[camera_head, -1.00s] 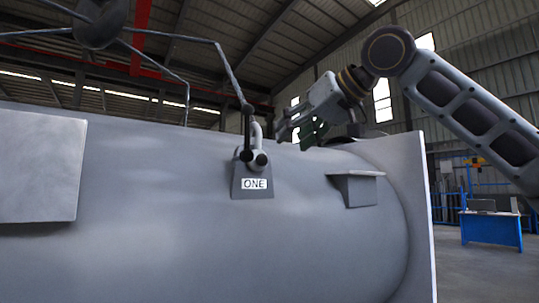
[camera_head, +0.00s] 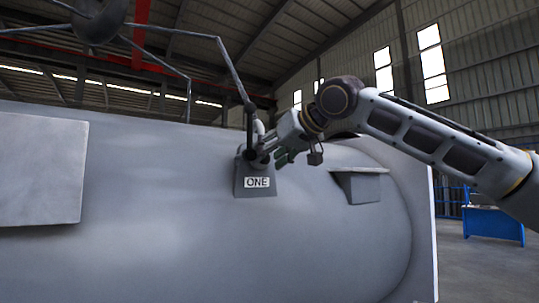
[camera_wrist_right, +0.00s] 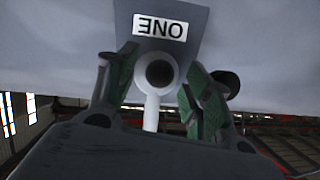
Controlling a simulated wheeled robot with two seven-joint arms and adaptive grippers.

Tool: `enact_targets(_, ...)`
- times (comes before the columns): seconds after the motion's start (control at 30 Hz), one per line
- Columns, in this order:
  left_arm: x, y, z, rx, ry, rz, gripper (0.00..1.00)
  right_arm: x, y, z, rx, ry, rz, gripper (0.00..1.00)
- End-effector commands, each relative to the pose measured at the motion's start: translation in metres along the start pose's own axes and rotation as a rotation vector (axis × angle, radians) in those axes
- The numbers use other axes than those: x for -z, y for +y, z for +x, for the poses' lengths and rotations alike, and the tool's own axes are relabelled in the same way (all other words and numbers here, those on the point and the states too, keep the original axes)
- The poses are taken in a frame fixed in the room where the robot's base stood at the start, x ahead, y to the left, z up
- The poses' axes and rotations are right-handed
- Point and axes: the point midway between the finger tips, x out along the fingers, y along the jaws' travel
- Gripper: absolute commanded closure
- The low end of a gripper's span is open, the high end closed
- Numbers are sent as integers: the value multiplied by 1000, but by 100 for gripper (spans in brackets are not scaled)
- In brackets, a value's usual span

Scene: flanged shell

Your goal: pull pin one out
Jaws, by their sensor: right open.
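Pin one (camera_head: 259,128) is a pale bent bar rising from a grey bracket (camera_head: 254,187) labelled ONE, on the side of a large grey shell (camera_head: 200,240). In the right wrist view the label is upside down, and the pin's round, dark-centred end (camera_wrist_right: 160,72) faces the camera with a pale shaft below. My right gripper (camera_head: 270,158) is at the bracket from the right. In the wrist view its green-padded fingers (camera_wrist_right: 160,80) stand open, one on each side of the round end. Whether they touch it I cannot tell. My left gripper is out of view.
A dark rod (camera_head: 249,128) stands just left of the pin; its dark round end (camera_wrist_right: 228,82) is close beside one finger. A small ledge (camera_head: 362,187) juts from the shell to the right. A flat plate (camera_head: 40,170) is at the left. A blue table (camera_head: 493,223) stands far right.

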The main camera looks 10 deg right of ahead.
Motion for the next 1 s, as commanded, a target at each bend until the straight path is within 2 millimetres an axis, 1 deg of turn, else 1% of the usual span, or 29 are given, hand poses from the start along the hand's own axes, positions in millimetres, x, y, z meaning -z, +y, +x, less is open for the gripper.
enact_targets(0.13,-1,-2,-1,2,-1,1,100,0,0,4,0,0,0,49)
enact_targets(0.4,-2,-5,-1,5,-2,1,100,0,0,5,0,0,0,49)
enact_targets(0.8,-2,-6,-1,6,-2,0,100,0,0,5,0,0,0,100)
enact_targets(1.0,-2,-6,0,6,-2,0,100,0,0,3,1,1,0,100)
